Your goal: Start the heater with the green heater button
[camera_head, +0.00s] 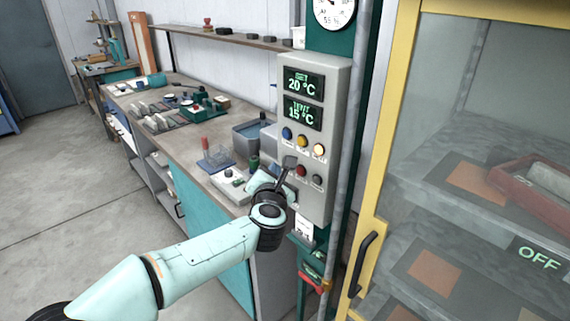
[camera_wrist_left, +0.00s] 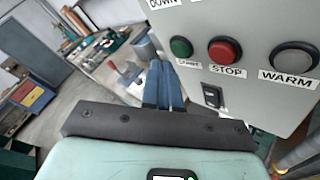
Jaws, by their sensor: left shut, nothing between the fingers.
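The green heater button (camera_wrist_left: 181,47), with a START label partly hidden below it, is on the grey control panel (camera_wrist_left: 245,20) in the left wrist view. In the head view my left gripper hides it. My left gripper (camera_head: 288,164) is in front of the lower left of the panel (camera_head: 340,90). In the left wrist view its fingers (camera_wrist_left: 158,66) are shut and empty, with the tips just left of and below the green button. I cannot tell whether they touch the panel. My right gripper is not in view.
The red STOP button (camera_wrist_left: 224,50) and dark WARM button (camera_wrist_left: 295,57) are right of the green one. The displays (camera_head: 304,84) read 20 °C and 15 °C. A yellow-framed glass cabinet (camera_head: 385,150) with an OFF sign (camera_head: 540,258) stands right; a cluttered workbench (camera_head: 175,145) is left.

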